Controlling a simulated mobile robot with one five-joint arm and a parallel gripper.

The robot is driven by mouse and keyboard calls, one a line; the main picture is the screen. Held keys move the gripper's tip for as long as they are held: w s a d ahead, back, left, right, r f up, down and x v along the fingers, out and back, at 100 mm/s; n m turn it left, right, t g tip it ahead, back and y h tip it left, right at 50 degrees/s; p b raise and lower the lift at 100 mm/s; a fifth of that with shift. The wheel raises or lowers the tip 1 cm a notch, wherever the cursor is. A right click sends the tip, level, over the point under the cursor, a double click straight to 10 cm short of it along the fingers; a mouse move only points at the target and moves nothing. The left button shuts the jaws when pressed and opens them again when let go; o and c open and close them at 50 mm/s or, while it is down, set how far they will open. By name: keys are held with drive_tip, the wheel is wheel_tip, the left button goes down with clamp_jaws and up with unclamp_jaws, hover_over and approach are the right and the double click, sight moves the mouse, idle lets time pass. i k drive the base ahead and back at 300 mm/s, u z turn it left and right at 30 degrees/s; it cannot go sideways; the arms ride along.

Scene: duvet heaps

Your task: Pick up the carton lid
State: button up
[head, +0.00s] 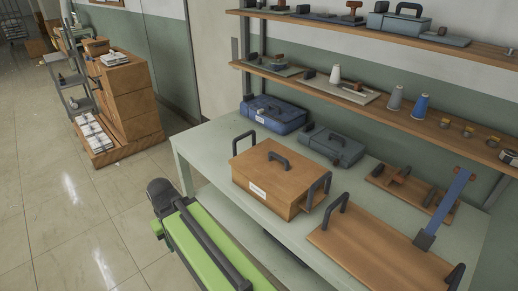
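A brown carton-like box (264,198) with a small white label stands on the pale green table, near the middle of the head view. Dark upright handles stand at the box's left and right ends. I cannot make out a seam between lid and box. I cannot see my gripper in this view, and nothing is seen touching the lid.
A brown board (365,245) with dark end handles lies right of the box. Blue (274,114) and grey (333,146) cases stand behind. Shelves (400,100) hang above the table's back. Open tiled floor (60,225) lies left.

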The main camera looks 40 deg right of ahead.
sight(288, 176)
drive_tip(key=z, duration=0.15)
drive_tip(key=i, duration=0.95)
drive_tip(key=z, duration=0.25)
drive_tip(key=k, duration=0.65)
drive_tip(key=z, duration=0.2)
drive_tip(key=i, duration=0.65)
drive_tip(key=u, duration=0.15)
